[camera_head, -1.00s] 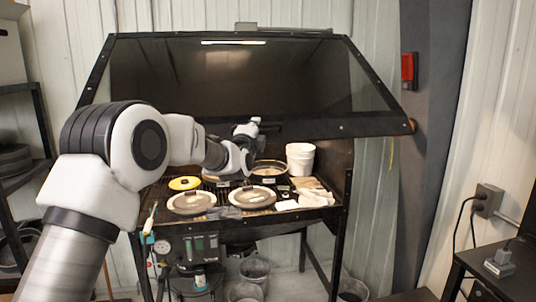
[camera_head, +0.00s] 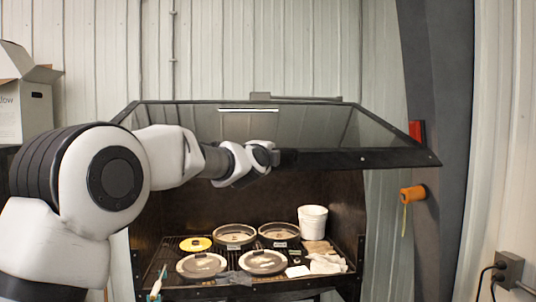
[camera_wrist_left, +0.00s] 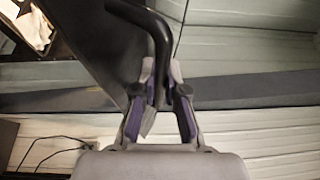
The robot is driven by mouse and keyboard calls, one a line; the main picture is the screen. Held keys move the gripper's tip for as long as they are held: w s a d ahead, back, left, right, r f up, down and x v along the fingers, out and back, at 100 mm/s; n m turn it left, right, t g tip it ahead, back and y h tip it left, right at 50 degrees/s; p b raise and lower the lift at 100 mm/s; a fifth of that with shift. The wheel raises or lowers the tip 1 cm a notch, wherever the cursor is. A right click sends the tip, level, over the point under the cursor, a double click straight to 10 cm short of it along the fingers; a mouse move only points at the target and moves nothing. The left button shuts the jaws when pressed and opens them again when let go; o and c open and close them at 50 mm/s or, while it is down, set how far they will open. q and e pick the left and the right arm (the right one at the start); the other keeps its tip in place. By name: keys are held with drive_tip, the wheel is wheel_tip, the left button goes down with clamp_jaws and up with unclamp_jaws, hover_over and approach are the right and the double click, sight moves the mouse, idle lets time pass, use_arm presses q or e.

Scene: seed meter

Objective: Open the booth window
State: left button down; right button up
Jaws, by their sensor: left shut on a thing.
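The booth window (camera_head: 310,124) is a glass pane in a dark frame across the top of the booth. It stands tilted up and outward, with its lower edge well above the shelf and the booth front open. My left gripper (camera_head: 274,155) is at the middle of that lower edge. In the left wrist view its two fingers (camera_wrist_left: 160,92) are closed around a black bent handle (camera_wrist_left: 158,28). The handle is mostly hidden by my gripper in the head view. My right gripper is not in view.
Inside the booth, several round pans (camera_head: 263,262), a yellow lid (camera_head: 195,244) and a white bucket (camera_head: 312,222) stand on a grate. An orange tape roll (camera_head: 412,194) hangs on the right post. A wall outlet (camera_head: 510,269) is at right.

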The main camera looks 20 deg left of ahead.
use_arm(q)
drive_tip(key=c, duration=1.4)
unclamp_jaws()
drive_tip(key=shift+c, duration=0.2)
drive_tip(key=shift+o, duration=1.2)
drive_tip(key=shift+w+f, duration=0.15)
drive_tip(key=shift+w, duration=0.05)
